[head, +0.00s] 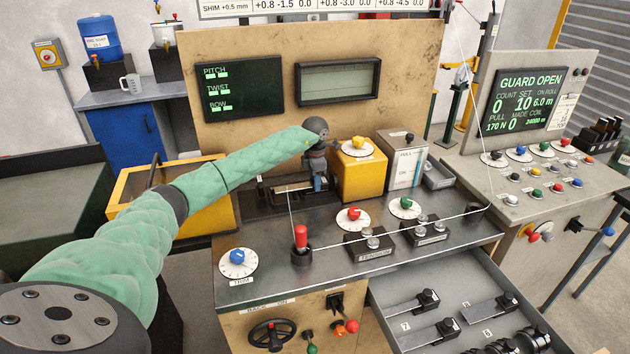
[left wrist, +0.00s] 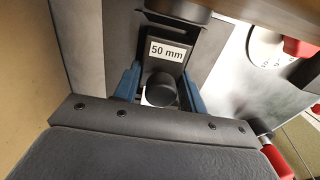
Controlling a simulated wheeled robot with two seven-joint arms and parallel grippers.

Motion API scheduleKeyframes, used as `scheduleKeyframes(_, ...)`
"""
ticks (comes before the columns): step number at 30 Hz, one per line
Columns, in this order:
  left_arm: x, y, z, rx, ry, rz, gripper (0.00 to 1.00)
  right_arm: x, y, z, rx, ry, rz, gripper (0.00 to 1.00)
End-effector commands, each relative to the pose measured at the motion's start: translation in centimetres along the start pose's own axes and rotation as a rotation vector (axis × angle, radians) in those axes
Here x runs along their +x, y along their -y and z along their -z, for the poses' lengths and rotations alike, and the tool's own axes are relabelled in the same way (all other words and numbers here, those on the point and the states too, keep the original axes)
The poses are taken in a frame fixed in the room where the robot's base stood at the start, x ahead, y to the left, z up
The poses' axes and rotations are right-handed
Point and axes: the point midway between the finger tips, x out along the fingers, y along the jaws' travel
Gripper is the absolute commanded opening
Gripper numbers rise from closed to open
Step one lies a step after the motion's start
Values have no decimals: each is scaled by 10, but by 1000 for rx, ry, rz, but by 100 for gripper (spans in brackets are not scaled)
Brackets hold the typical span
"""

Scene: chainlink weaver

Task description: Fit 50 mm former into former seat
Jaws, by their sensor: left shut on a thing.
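The 50 mm former shows in the left wrist view as a dark block with a white "50 mm" label (left wrist: 167,52) and a round black knob (left wrist: 161,90). My left gripper (left wrist: 158,96) is shut on this knob, with a blue finger on either side. In the head view my left gripper (head: 319,180) points down at the dark recessed fixture (head: 264,202) on the bench, left of the yellow box. The gripper hides most of the former there. I cannot tell whether the former is fully in the seat. My right gripper is not in view.
The yellow box (head: 361,177) with a dial stands close right of the gripper. A red-handled post (head: 301,238) and a taut line stand in front. An open drawer (head: 470,300) holding several black-knobbed tools juts out lower right. The backboard (head: 290,110) rises behind.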

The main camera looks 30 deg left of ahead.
Motion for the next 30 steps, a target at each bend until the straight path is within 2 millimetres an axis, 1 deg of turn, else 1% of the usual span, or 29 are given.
scheduleKeyframes(16, 2, 0, 0, 0, 1, -1, 0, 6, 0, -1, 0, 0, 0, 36)
scheduleKeyframes(27, 2, 0, 0, 0, 0, 0, 0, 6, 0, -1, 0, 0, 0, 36)
scheduleKeyframes(28, 3, 0, 0, 0, 0, 0, 43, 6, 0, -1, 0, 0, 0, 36)
scheduleKeyframes(30, 3, 0, 0, 1, 0, 0, 57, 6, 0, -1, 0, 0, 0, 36)
